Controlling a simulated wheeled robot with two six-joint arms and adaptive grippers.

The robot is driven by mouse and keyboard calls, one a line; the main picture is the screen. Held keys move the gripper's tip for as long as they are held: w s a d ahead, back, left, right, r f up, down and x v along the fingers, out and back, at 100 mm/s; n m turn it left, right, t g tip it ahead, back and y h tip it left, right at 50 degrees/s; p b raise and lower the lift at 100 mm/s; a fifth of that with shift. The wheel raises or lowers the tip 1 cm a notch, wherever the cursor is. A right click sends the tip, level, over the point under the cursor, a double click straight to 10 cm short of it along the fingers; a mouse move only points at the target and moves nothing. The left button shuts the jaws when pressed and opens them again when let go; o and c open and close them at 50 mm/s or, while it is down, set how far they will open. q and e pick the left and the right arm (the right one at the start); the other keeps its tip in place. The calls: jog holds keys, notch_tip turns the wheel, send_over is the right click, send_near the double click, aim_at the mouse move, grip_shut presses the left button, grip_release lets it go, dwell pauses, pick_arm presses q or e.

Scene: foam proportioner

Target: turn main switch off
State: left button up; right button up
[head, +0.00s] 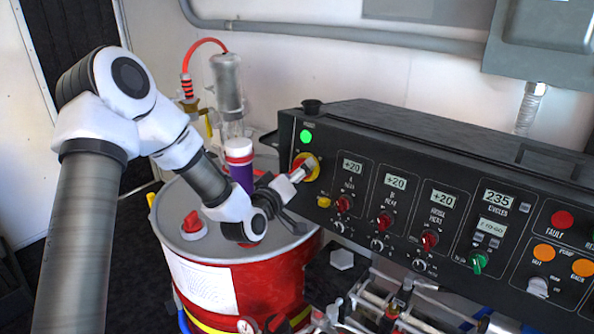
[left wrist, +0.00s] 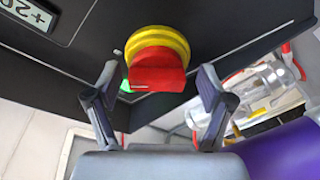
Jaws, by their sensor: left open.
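The main switch (head: 307,166) is a red knob on a yellow round base at the left end of the black control panel. In the left wrist view the red knob (left wrist: 158,72) and its yellow ring (left wrist: 158,37) are at the upper middle. My left gripper (head: 293,186) is at the switch and partly hides it in the head view. In the left wrist view the left gripper (left wrist: 158,82) is open, with one finger on each side of the red knob and gaps visible between. My right gripper is not in view.
A green light (head: 306,136) is lit above the switch. The panel (head: 420,140) carries displays and knobs to the right. A red drum (head: 262,280) stands under my left arm. A purple cylinder (head: 241,177) is close beside the gripper, and a clear canister (head: 228,85) stands behind.

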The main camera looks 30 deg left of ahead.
pick_arm(q)
jog(key=shift+s+r, duration=0.15)
jog(key=shift+s, duration=0.1)
jog(key=shift+s+r, duration=0.1)
jog(key=shift+s, duration=0.15)
jog(key=c, duration=1.2)
jog(key=shift+o, duration=0.2)
jog(key=shift+n, duration=0.3)
jog(key=shift+w+r+n+g+b, duration=0.1)
jog(key=shift+n+g+b, duration=0.6)
jog(key=shift+n+b, duration=1.5)
jog(key=shift+r+n+g+b, duration=0.15)
jog(key=shift+n+g+b, duration=0.6)
jog(key=shift+n, duration=2.7)
jog(key=shift+w+r+n+g+b, duration=0.1)
jog(key=shift+n+g+b, duration=0.55)
jog(key=shift+n+b, duration=1.55)
jog(key=shift+n+p, duration=0.6)
jog(key=shift+n, duration=0.25)
